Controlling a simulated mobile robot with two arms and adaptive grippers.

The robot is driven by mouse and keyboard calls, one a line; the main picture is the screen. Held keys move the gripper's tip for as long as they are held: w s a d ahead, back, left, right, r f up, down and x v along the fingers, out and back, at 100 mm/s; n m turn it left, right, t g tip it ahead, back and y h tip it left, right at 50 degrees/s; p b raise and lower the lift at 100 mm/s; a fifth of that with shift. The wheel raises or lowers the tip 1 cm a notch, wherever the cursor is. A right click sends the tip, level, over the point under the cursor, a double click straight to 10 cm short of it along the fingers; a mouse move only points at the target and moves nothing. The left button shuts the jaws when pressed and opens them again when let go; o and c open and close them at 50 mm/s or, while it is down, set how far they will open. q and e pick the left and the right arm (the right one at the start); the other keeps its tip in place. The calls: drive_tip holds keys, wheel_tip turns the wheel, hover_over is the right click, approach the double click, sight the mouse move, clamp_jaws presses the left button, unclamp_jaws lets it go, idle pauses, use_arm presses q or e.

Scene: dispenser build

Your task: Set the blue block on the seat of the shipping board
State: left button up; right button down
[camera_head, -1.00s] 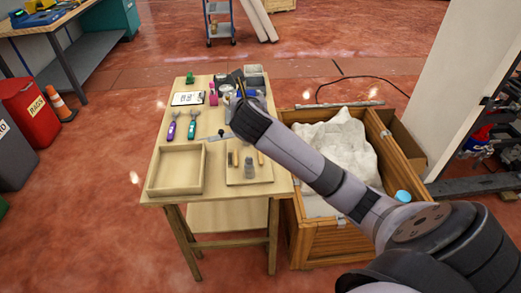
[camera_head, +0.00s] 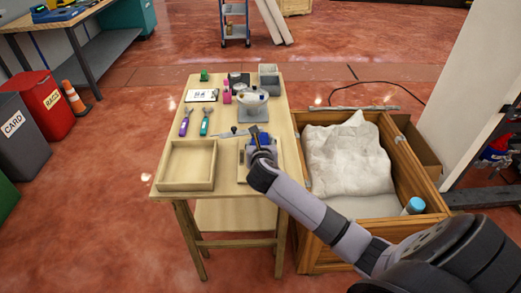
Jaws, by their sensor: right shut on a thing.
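My right gripper (camera_head: 257,137) is over the right side of the table, shut on the blue block (camera_head: 266,138). The gripper partly covers the block. The shipping board (camera_head: 242,170) is a pale wooden board at the near right of the table. My right gripper and forearm hide most of it, including its seat. I cannot tell whether the block touches the board or is above it. My left gripper is not in view.
An empty wooden tray (camera_head: 187,187) sits left of the board. Purple (camera_head: 185,121) and teal (camera_head: 205,121) tools lie behind it. A white bowl on a grey stand (camera_head: 252,104) is behind my gripper. A wooden crate (camera_head: 325,255) with white padding stands right of the table.

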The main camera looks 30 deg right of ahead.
drive_tip(key=shift+f, duration=1.05)
drive_tip(key=shift+f, duration=0.1)
drive_tip(key=c, duration=0.8)
unclamp_jaws()
drive_tip(key=shift+f, duration=0.1)
drive_tip(key=p+v, duration=0.1)
drive_tip(key=v, duration=1.1)
drive_tip(key=shift+a, duration=0.1)
